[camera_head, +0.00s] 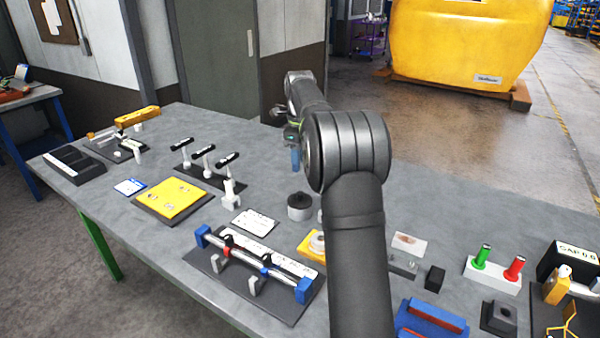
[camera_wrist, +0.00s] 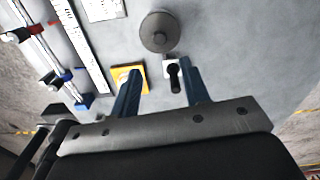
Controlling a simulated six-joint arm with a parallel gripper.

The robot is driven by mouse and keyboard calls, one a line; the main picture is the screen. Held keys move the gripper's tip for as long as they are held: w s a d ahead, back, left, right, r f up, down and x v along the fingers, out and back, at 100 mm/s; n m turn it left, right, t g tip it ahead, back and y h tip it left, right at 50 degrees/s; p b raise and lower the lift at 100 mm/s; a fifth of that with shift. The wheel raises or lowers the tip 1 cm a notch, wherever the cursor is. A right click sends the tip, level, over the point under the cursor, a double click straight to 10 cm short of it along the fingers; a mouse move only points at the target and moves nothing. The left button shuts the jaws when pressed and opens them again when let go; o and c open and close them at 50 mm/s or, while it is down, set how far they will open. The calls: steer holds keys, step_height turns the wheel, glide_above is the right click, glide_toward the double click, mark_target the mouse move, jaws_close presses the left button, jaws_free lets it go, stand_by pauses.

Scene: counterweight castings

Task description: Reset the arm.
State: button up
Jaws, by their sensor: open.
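My arm rises from the bottom of the head view and bends over the grey table (camera_head: 265,190). My gripper shows in the wrist view (camera_wrist: 158,80) as two blue fingers, apart, with nothing held between them. In the head view its blue finger (camera_head: 295,158) shows just left of my arm, above the table; the rest is mostly hidden. A dark round pot (camera_head: 299,206) stands on the table below; it also shows beyond the fingertips in the wrist view (camera_wrist: 160,32). A small white piece with a black handle (camera_wrist: 174,76) lies near the right finger.
A rail fixture with blue ends (camera_head: 255,272) and a yellow plate (camera_head: 172,199) lie to the left. Red and green plugs in a white block (camera_head: 492,275) and a blue tray (camera_head: 430,320) are at right. Bare tabletop lies toward the back.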

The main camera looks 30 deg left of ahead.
mark_target(300, 193)
steer(key=shift+r, duration=0.45)
steer(key=shift+f, duration=0.1)
step_height(300, 193, down, 12)
steer(key=shift+r, duration=2.05)
